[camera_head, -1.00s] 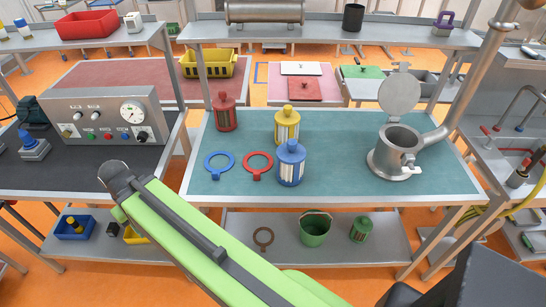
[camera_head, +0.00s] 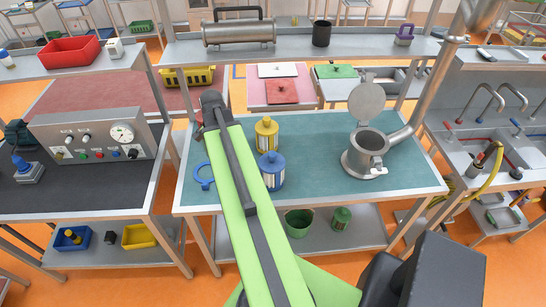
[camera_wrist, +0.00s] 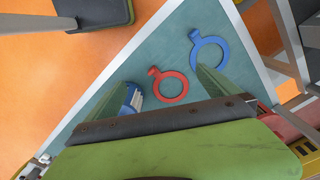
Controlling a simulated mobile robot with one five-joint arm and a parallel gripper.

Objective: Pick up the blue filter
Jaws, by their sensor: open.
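The blue filter (camera_head: 272,172), a canister with a pale ribbed side and a blue top, stands upright on the teal workbench mat (camera_head: 312,180), just right of my arm. In the wrist view the blue filter (camera_wrist: 134,97) shows only in part, beside my left green finger, which hides some of it. My gripper (camera_wrist: 163,77) is open above the mat, its fingers apart, with nothing seen held between them. In the head view its fingers are hidden.
A yellow filter (camera_head: 266,137) stands just behind the blue one. A blue ring (camera_head: 203,175) and a red ring (camera_wrist: 171,87) lie flat on the mat. A metal housing with a raised lid (camera_head: 365,152) stands to the right. Free mat lies between it and the filters.

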